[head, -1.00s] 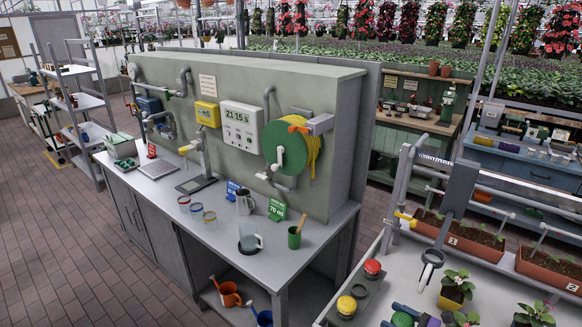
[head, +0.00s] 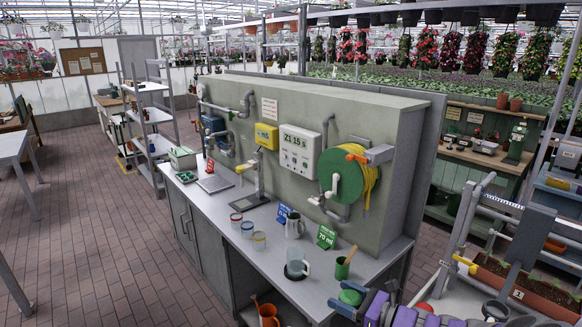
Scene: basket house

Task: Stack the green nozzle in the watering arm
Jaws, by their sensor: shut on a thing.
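A round green nozzle (head: 351,297) shows at the bottom of the head view, at the end of my purple and dark gripper (head: 362,306). My gripper is shut on it, in front of the grey bench's right end. The fingertips are partly hidden and the nozzle's underside cannot be seen. What looks like the watering arm is a grey post and rail structure (head: 525,240) at the right. A dark ring (head: 496,310) shows low beside it, apart from the nozzle.
A red cap (head: 424,307) peeks out behind my gripper. A planter with soil (head: 540,297) lies at the right.

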